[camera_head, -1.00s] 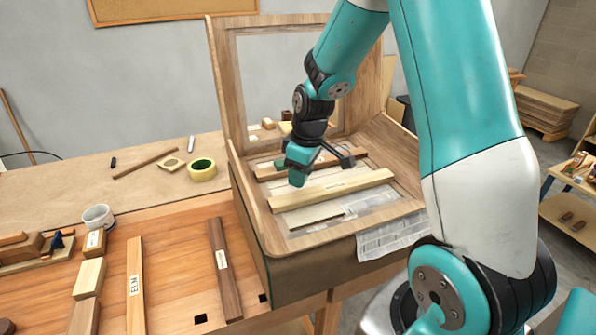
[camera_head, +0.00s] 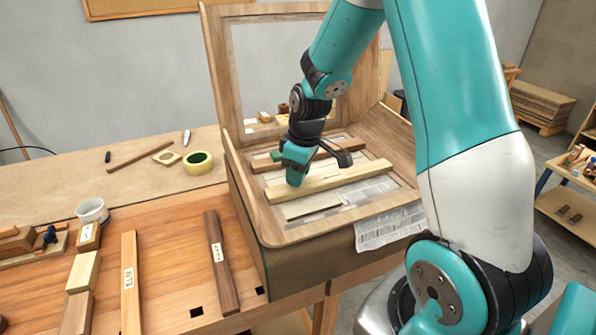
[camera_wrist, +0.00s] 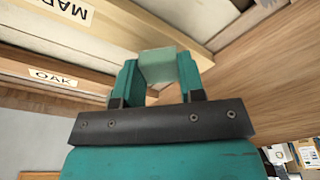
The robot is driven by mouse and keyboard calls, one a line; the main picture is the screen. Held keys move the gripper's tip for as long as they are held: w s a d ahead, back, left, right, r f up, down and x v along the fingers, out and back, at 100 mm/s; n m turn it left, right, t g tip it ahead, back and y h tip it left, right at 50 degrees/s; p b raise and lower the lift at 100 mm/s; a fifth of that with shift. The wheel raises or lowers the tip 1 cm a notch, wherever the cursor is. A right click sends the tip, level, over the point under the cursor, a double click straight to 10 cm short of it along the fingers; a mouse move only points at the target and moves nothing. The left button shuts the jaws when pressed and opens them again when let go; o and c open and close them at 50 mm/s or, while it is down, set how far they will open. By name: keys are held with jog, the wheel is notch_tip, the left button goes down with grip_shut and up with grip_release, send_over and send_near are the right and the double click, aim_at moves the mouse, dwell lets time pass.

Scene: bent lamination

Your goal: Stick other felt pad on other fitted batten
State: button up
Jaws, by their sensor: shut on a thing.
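My gripper (camera_head: 294,178) is low over the left part of a pale batten (camera_head: 345,178) in the open wooden case. In the wrist view my gripper (camera_wrist: 158,76) is shut on a small pale grey-green felt pad (camera_wrist: 158,62). The pad sits at the edge of a batten (camera_wrist: 115,25) whose label starts "MAR"; I cannot tell if they touch. A batten labelled OAK (camera_wrist: 90,84) lies beside it. A browner batten (camera_head: 262,164) lies behind in the case, partly hidden by my gripper. In the head view the pad is not distinguishable.
The case's framed lid (camera_head: 216,75) stands open behind. Printed paper (camera_head: 385,231) hangs over its front edge.

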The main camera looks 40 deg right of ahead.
jog(key=shift+f+b, duration=0.55)
jog(key=shift+f, duration=0.25)
dwell(1.3)
jog(key=o, duration=0.8)
jog(key=shift+r+p, duration=2.9)
jog(key=shift+r, duration=0.65)
